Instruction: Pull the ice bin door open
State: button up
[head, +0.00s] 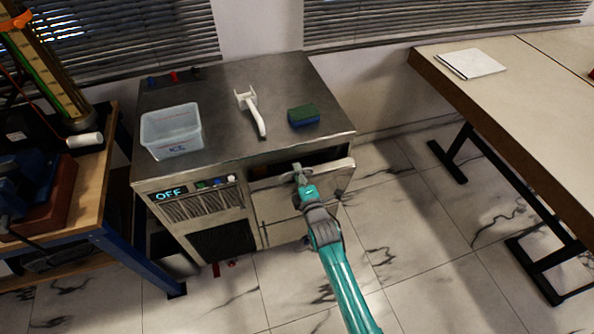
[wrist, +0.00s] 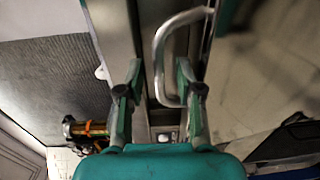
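The ice bin door (head: 285,202) is the metal panel on the front right of the steel machine. It stands tilted out at the top, with a dark gap behind its upper edge. My gripper (head: 302,180) is at the door's upper part, in front of it. In the wrist view the two fingers of my gripper (wrist: 158,78) are apart. The curved silver handle (wrist: 160,60) lies partly between them, nearer the right finger. I cannot tell whether a finger touches it. In the head view my gripper hides the handle.
The steel machine (head: 225,105) carries a clear ice tub (head: 172,132), a white scoop (head: 250,108) and a green-and-blue sponge (head: 303,115). Its display (head: 171,194) reads OFF. A table (head: 510,85) stands right, a wooden bench (head: 75,195) left. The tiled floor in front is mostly clear.

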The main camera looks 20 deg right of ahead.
jog(key=shift+w, duration=0.7)
jog(key=shift+c, duration=0.3)
grip_shut()
jog(key=s+f+t, duration=0.2)
jog(key=s+f, duration=0.1)
jog(key=s, duration=0.5)
jog(key=s+f+t, duration=0.2)
jog(key=s+f, duration=0.1)
jog(key=s, duration=0.5)
jog(key=s+f, duration=1.6)
jog(key=f, duration=0.4)
jog(key=shift+s, duration=0.15)
